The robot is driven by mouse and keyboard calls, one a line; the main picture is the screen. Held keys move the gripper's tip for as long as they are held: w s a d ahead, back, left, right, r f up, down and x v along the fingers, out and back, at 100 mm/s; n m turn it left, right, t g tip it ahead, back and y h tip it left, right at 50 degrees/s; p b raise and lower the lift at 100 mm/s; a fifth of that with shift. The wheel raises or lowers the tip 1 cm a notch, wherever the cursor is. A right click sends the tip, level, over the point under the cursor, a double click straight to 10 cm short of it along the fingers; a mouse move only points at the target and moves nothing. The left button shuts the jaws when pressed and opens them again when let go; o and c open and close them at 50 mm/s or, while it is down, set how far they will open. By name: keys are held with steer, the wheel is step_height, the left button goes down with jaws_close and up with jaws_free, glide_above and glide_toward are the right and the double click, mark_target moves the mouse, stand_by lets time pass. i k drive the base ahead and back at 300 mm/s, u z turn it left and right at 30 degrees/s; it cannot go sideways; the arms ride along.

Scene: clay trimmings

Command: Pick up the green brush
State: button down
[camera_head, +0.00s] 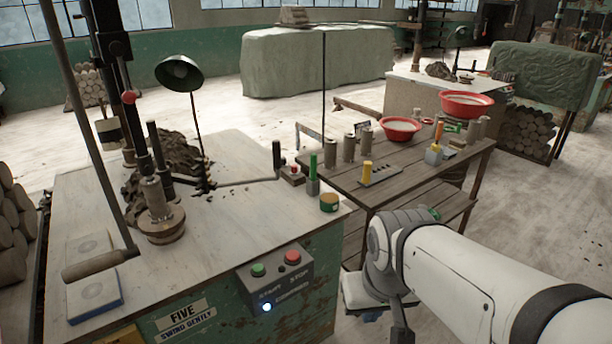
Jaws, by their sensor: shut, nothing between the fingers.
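A green brush (313,167) stands upright in a small grey block near the back right edge of the workbench (225,225). Its green upper part shows; its lower end is hidden in the block. My gripper (400,332) is at the lower right, beyond the bench's right edge and well apart from the brush. It is shut and empty, and its tip is partly cut off by the bottom of the picture.
A lamp (182,74) rises behind.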

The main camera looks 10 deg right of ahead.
mark_target(312, 157)
steer(key=z, duration=0.3)
steer(key=k, duration=1.15)
steer(key=z, duration=0.9)
steer(key=i, duration=1.6)
steer(key=u, duration=0.45)
steer(key=i, duration=1.4)
steer(key=u, duration=1.3)
steer(key=i, duration=0.7)
steer(key=u, duration=0.35)
steer(key=k, duration=0.9)
steer(key=u, duration=0.1)
